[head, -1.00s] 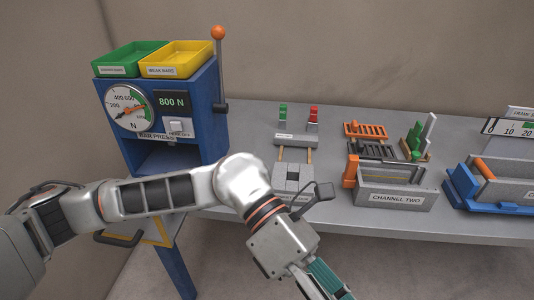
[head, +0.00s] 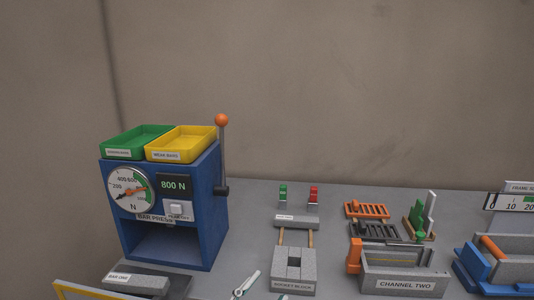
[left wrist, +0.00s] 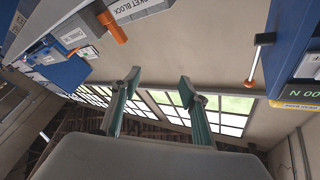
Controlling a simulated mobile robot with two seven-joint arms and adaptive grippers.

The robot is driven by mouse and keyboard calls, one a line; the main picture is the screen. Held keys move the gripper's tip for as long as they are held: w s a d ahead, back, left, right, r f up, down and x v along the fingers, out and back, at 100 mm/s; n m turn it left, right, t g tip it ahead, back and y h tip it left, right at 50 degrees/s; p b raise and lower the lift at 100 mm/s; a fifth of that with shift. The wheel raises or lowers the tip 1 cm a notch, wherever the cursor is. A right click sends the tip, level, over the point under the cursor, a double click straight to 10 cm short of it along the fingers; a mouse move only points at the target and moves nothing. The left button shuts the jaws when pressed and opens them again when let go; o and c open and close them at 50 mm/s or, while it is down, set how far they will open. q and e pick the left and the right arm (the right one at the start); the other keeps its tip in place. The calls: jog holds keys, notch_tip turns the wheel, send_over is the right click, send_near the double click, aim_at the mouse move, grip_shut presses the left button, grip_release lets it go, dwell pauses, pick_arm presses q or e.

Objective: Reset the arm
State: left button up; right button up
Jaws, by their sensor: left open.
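My left gripper (head: 264,290) shows only as fingertips at the bottom edge of the head view, in front of the bench and near the socket block (head: 294,268). In the left wrist view the two green fingers (left wrist: 158,88) are wide apart with nothing between them. The rest of my left arm is out of the head view. My right gripper is in neither view.
The blue bar press (head: 170,215), with a gauge, an 800 N display and an orange-knobbed lever (head: 222,155), stands at left. Green (head: 138,142) and yellow (head: 180,144) trays sit on it. Bar one (head: 136,284) lies before it. Channel two (head: 404,284) stands at right.

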pick_arm(q)
jog(key=s+a+f+n+g+y, duration=0.1)
jog(key=s+a+f+n+y, duration=0.15)
jog(key=a+f, duration=0.4)
jog(key=s+a+f+n+g+y, duration=0.1)
jog(key=a+f+n+y, duration=0.25)
jog(key=f, duration=0.65)
jog(key=s+a+f+n+g+y, duration=0.2)
jog(key=s+a+f, duration=0.2)
jog(key=f, duration=0.3)
jog(key=s+a+f+n+g+y, duration=0.2)
jog(key=s+a+f, duration=0.3)
jog(key=s+f, duration=0.2)
jog(key=shift+s+a+f, duration=0.2)
jog(key=shift+a+f, duration=0.05)
jog(key=shift+f, duration=0.25)
